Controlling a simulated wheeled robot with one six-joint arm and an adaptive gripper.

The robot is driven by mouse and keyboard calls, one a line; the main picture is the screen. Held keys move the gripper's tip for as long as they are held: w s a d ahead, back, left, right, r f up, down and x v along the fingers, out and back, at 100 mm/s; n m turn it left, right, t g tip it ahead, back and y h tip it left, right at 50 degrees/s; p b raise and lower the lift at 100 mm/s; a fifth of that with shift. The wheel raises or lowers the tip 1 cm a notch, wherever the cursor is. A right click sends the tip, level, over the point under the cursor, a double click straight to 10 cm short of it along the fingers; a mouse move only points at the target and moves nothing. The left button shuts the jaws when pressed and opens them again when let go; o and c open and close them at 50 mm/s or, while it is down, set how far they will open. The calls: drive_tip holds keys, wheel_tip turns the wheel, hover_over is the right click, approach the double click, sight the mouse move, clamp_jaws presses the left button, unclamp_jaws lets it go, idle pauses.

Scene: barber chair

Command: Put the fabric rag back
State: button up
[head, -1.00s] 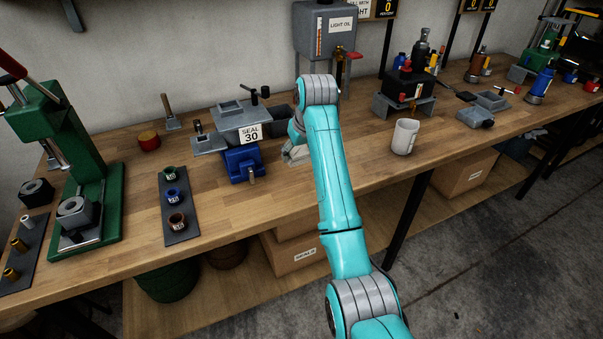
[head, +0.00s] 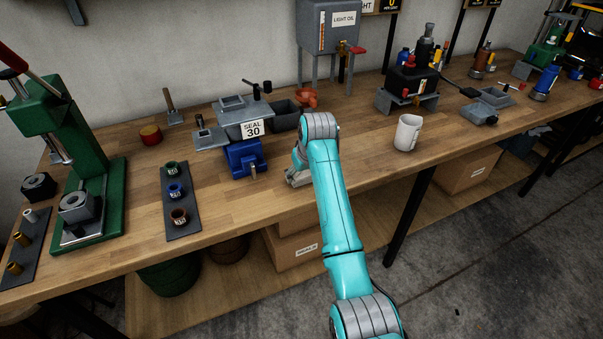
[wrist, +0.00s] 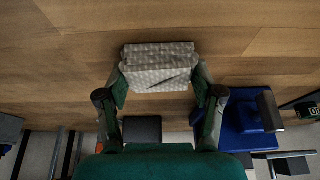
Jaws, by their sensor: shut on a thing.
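The fabric rag (wrist: 158,66) is a folded pale grey patterned cloth. In the wrist view my gripper (wrist: 160,82) is shut on it, with one finger at each end of the fold. In the head view a small pale part of the rag (head: 297,180) shows left of my arm, over the front part of the wooden bench (head: 345,177), right of the blue vise. My arm hides most of the gripper there. I cannot tell whether the rag touches the bench top.
A grey bin (head: 286,116) and an orange funnel (head: 306,97) are behind. A white mug (head: 407,133) stands right, with clear bench between it and my arm.

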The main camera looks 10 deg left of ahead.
drive_tip(key=o, duration=1)
drive_tip(key=shift+f, duration=0.1)
drive_tip(key=v, duration=1.2)
